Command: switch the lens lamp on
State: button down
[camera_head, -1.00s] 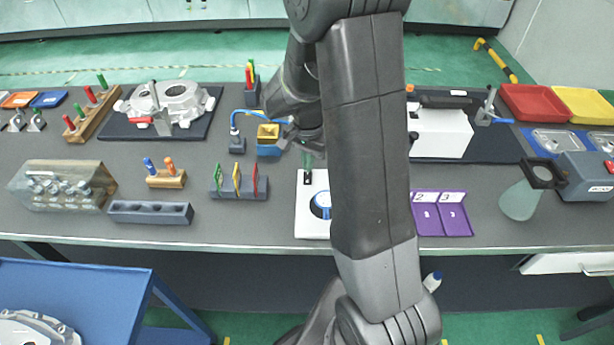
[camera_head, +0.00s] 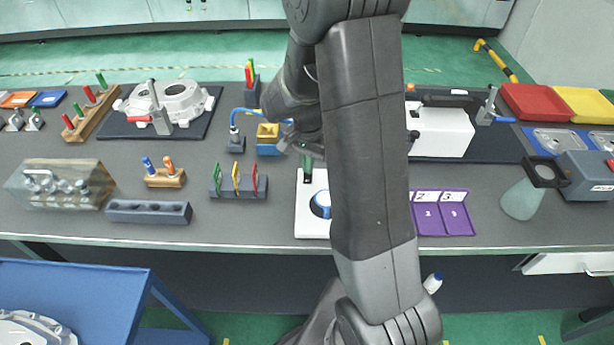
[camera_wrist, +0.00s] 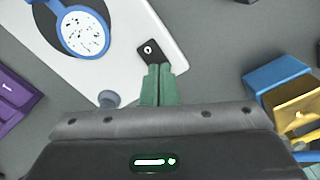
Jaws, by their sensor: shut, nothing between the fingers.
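The lens lamp is a white plate (camera_head: 309,222) on the bench with a blue-rimmed round lens (camera_head: 321,203), partly hidden by my arm. In the wrist view the blue lens ring (camera_wrist: 55,35) and the white plate (camera_wrist: 125,25) fill the upper left. A small black switch (camera_wrist: 150,50) with a white round mark sits near the plate's edge. My gripper (camera_wrist: 158,68) is shut and empty, its green fingertips overlapping the switch's lower edge in the picture. I cannot tell whether they touch it. In the head view my gripper (camera_head: 307,172) is over the plate's far end.
A purple numbered tray (camera_head: 441,213) lies right of the plate. A holder with coloured clips (camera_head: 238,193) stands to the left. A green cone-shaped object (camera_head: 521,202) stands farther right.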

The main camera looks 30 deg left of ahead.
jog(key=shift+f, duration=0.35)
jog(key=shift+r, duration=0.15)
jog(key=shift+r+p, duration=2.3)
jog(key=shift+r, duration=1.15)
jog(key=shift+f, duration=0.2)
jog(key=shift+f+b, duration=2.45)
jog(key=shift+f, duration=0.9)
